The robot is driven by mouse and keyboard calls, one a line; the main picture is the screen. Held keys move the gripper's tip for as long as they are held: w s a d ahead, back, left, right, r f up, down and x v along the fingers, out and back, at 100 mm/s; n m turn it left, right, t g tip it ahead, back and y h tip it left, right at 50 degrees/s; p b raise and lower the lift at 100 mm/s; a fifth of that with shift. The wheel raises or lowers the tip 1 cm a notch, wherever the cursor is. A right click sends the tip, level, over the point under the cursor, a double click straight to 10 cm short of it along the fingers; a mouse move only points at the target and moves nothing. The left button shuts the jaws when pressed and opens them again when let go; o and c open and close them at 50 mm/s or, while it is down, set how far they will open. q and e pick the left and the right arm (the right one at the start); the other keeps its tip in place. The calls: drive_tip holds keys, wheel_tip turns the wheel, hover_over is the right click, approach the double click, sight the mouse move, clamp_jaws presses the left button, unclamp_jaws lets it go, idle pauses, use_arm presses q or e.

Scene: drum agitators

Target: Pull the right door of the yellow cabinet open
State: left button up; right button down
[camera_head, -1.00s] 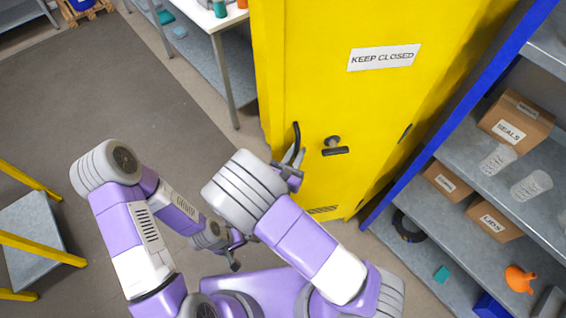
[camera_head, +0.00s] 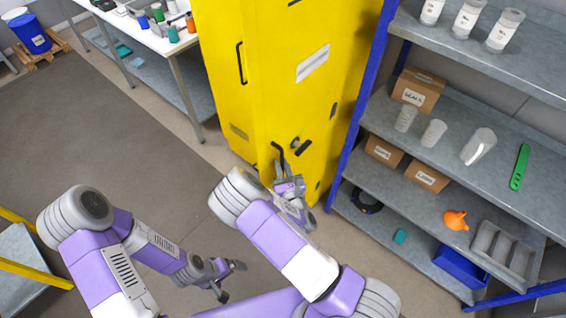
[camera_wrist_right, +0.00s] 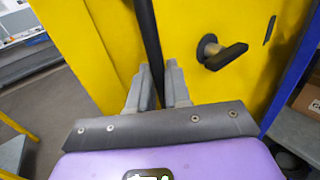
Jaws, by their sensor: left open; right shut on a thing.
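The yellow cabinet's right door (camera_head: 285,100) carries a white sign. It appears to stand at an angle to the left door (camera_head: 222,90), which has its own black handle (camera_head: 240,63). My right gripper (camera_head: 284,178) is shut on the right door's black bar handle (camera_head: 278,155), low on the door. In the right wrist view the handle (camera_wrist_right: 149,40) runs upright between the fingers (camera_wrist_right: 158,88). A black latch lever (camera_wrist_right: 224,55) sits right of it, apart from the fingers. My left gripper (camera_head: 228,278) is open and empty, low and left of the door.
A blue-framed grey shelf rack (camera_head: 460,165) with boxes, jars and an orange funnel stands close on the right. A white workbench (camera_head: 150,35) stands at the back left. A yellow-railed piece (camera_head: 35,265) is at the lower left. Floor between is clear.

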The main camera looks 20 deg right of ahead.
use_arm(q)
drive_tip(key=shift+s+d+r+p, duration=0.25)
drive_tip(key=shift+r+p, duration=0.1)
drive_tip(key=shift+r, duration=0.25)
use_arm(e)
drive_tip(key=shift+s+d+r+y, duration=0.15)
drive_tip(key=shift+d+y, duration=0.05)
drive_tip(key=shift+d, duration=0.15)
drive_tip(key=shift+s+d+r+y, duration=0.1)
drive_tip(key=shift+s+d+y, duration=0.1)
drive_tip(key=shift+d, duration=0.1)
drive_tip(key=c, duration=1.3)
unclamp_jaws()
drive_tip(key=shift+w, duration=0.1)
use_arm(q)
drive_tip(key=shift+d, duration=0.1)
use_arm(e)
drive_tip(key=shift+o, duration=0.4)
drive_tip(key=shift+d+f, duration=0.1)
drive_tip(key=shift+f, duration=0.05)
use_arm(q)
drive_tip(key=shift+f+b, duration=0.35)
use_arm(e)
drive_tip(key=s, duration=0.7)
drive_tip(key=shift+s, duration=0.3)
